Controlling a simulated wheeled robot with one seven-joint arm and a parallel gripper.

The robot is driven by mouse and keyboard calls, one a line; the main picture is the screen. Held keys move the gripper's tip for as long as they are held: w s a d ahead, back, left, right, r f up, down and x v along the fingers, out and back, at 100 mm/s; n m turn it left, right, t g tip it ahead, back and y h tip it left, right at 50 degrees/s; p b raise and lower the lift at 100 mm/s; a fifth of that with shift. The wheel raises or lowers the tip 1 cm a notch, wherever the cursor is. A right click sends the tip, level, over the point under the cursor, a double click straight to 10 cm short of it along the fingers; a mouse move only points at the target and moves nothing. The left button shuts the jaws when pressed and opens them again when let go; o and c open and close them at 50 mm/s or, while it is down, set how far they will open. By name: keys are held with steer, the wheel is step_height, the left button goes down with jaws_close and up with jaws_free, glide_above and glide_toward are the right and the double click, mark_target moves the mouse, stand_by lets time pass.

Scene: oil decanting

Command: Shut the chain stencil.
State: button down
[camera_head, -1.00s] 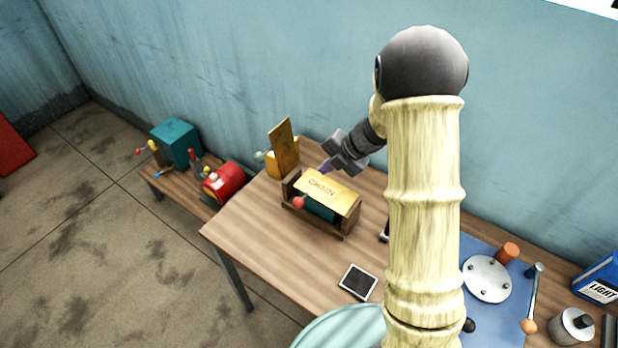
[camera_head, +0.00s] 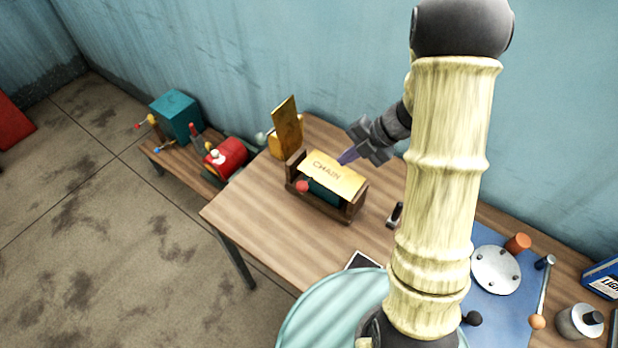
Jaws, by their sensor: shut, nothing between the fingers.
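The chain stencil (camera_head: 333,174) is a yellow plate lettered CHAIN. It lies nearly flat across the top of a wooden cradle (camera_head: 323,206) on the table, over a teal container (camera_head: 322,191) that shows below its front edge. A red knob (camera_head: 302,186) sits at the cradle's front left. My gripper (camera_head: 346,157) is shut and empty, its fingertips at the stencil's back edge. I cannot tell whether they touch it.
A second yellow stencil (camera_head: 287,127) stands upright behind, to the left. A small dark clamp-like item (camera_head: 395,215) lies right of the cradle. A blue mat (camera_head: 480,323) with a metal disc (camera_head: 496,269) is at right. The table (camera_head: 262,215) is clear at front left.

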mark_target(306, 183)
steer(key=p+x, duration=0.1)
steer(key=x, duration=0.5)
steer(key=p+x, duration=0.1)
steer(key=x, duration=0.5)
steer(key=shift+a, duration=0.45)
steer(key=shift+w+f, duration=0.15)
steer(key=shift+f, duration=0.25)
steer(key=shift+a, duration=0.1)
